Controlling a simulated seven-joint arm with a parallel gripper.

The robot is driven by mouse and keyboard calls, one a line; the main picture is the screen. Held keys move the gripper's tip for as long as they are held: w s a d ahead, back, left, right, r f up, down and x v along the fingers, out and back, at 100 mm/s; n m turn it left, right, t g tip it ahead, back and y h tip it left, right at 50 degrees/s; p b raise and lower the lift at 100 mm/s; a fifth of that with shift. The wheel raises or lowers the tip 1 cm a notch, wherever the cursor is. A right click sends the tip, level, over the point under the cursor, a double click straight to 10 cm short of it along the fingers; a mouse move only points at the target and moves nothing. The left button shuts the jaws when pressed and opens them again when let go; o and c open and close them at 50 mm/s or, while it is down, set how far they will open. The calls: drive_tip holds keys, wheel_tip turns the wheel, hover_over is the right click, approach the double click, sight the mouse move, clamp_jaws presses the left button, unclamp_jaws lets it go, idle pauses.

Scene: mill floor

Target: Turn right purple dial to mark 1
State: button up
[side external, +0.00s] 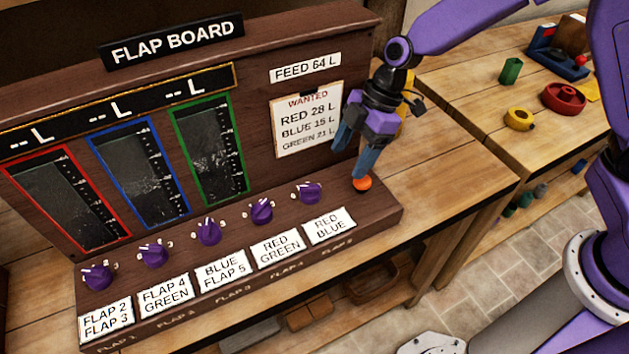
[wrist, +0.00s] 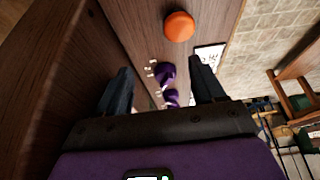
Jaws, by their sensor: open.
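The right purple dial (side external: 310,192) is the rightmost in a row of several purple dials on the sloped ledge of the wooden flap board. Small pale marks stand around it, too small to read. Its label reads RED BLUE (side external: 329,226). In the wrist view the nearest purple dial (wrist: 165,73) lies between my fingers in the picture. My gripper (side external: 356,168) is open, pointing down, just right of the right dial and above the orange button (side external: 362,184). It holds nothing. The button also shows in the wrist view (wrist: 179,26).
The other dials (side external: 261,210) stand to the left of the right dial. The upright board (side external: 255,75) with a WANTED note (side external: 307,119) rises behind the ledge.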

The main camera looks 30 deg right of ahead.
sight(314, 185)
drive_tip(key=a, duration=0.6)
drive_tip(key=shift+a+f, duration=0.2)
drive_tip(key=x, duration=0.3)
drive_tip(key=shift+f, duration=0.25)
drive_tip(key=shift+a+f, duration=0.15)
drive_tip(key=shift+f, duration=0.35)
drive_tip(key=c, duration=1)
